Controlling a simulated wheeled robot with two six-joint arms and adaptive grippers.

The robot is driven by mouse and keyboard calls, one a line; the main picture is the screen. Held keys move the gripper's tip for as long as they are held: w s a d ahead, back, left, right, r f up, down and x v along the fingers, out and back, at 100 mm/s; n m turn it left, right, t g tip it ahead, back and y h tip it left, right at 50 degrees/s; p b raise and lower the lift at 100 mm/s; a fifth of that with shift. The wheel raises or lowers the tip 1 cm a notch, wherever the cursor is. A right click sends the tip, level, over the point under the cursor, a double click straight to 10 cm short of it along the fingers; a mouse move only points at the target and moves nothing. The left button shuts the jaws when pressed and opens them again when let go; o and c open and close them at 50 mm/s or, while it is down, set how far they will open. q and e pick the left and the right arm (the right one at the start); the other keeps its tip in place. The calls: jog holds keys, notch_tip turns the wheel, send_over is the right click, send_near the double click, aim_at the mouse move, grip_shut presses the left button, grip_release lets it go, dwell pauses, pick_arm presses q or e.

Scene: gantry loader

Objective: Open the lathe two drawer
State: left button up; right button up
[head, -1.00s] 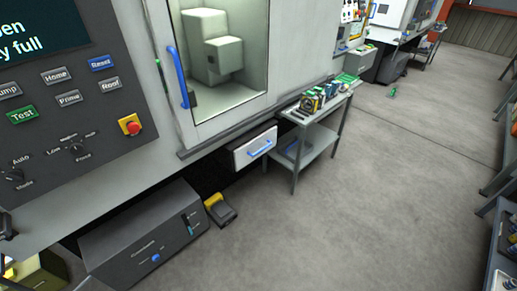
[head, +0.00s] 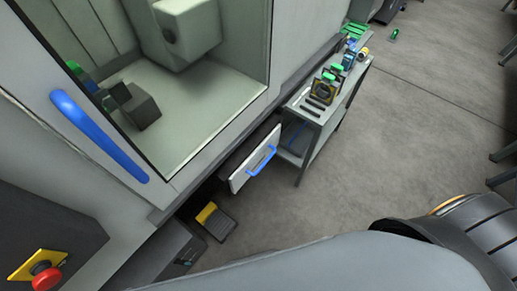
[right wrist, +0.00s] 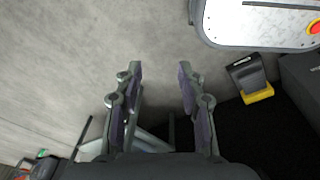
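A drawer (head: 253,158) with a pale front and a blue bar handle (head: 262,160) sits low under the machine with the large window, near the middle of the head view. Its front stands out from the machine's lower edge, and part of its dark body shows behind it. No label marks this as lathe two. My right gripper (right wrist: 159,74) is open in the right wrist view, with nothing between its fingers and grey floor beyond them. In the head view only my right arm shows, at the lower right, apart from the drawer. My left gripper is not in view.
A grey trolley (head: 318,118) with tools on top stands right beside the drawer. A yellow and black foot pedal (head: 214,221) lies on the floor below; it also shows in the right wrist view (right wrist: 250,78). A blue door handle (head: 97,135) and red button (head: 46,277) are at left.

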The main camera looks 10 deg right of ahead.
jog(key=w+a+f+m+t+b, duration=0.1)
jog(key=w+f+m+t+b, duration=0.3)
jog(key=w+b, duration=0.7)
jog(key=m+t+y+b, duration=0.5)
jog(key=m+t+b, duration=0.5)
jog(key=b, duration=0.8)
send_near(265, 161)
jog(key=x, duration=0.6)
jog(key=f+x, duration=0.1)
jog(key=x, duration=0.2)
jog(key=shift+w, duration=0.15)
jog(key=shift+w+a, duration=0.15)
jog(key=shift+w, duration=0.25)
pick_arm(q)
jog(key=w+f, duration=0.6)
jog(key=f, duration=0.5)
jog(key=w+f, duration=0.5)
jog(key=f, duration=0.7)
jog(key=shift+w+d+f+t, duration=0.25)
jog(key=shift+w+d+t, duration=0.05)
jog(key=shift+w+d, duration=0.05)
pick_arm(e)
jog(key=shift+c, duration=0.4)
grip_shut()
